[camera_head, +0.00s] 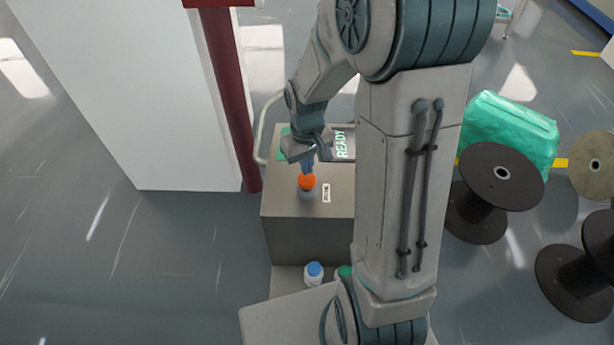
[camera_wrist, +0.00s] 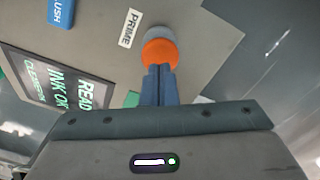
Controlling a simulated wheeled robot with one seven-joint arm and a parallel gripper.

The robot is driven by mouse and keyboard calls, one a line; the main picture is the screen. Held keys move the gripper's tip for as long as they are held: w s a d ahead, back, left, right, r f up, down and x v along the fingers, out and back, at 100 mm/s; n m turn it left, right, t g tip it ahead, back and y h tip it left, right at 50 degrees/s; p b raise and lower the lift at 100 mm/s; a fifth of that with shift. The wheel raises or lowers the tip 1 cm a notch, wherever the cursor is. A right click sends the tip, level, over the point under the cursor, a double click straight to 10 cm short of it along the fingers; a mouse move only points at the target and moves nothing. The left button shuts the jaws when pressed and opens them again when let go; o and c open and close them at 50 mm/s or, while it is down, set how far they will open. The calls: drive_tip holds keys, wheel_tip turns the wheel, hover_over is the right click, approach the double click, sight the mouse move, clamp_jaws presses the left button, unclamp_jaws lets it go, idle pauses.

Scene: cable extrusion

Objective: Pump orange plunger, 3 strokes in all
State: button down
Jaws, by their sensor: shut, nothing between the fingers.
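The orange plunger (camera_head: 307,182) stands on a grey round base on top of a grey cabinet (camera_head: 280,205), beside a white label. In the wrist view the orange plunger (camera_wrist: 160,52) has a round top, with the grey base behind it and the label "PRIME" (camera_wrist: 129,27) next to it. My gripper (camera_head: 308,170) points down right at the plunger's top. In the wrist view its blue fingers (camera_wrist: 159,70) are closed together, with their tips at the orange top. I cannot tell whether they touch it. Nothing shows between the fingers.
A screen (camera_head: 342,144) reading "READY" is on the cabinet behind the plunger. A blue "USH" button or tag (camera_wrist: 61,12) lies near the label. Bottles (camera_head: 314,272) stand low in front. Cable spools (camera_head: 492,180) and a green wrapped bundle (camera_head: 510,130) are at right.

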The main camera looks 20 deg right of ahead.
drive_tip(key=shift+r+p, duration=1.9)
drive_tip(key=shift+r, duration=0.85)
drive_tip(key=s+r+m+t+p, duration=0.1)
drive_tip(key=s+r+m+t, duration=0.1)
drive_tip(key=s+r, duration=1.2)
drive_tip(key=shift+r+m+t, duration=0.3)
drive_tip(key=shift+r+t, duration=0.05)
drive_tip(key=shift+t, duration=0.05)
drive_tip(key=shift+a, duration=0.1)
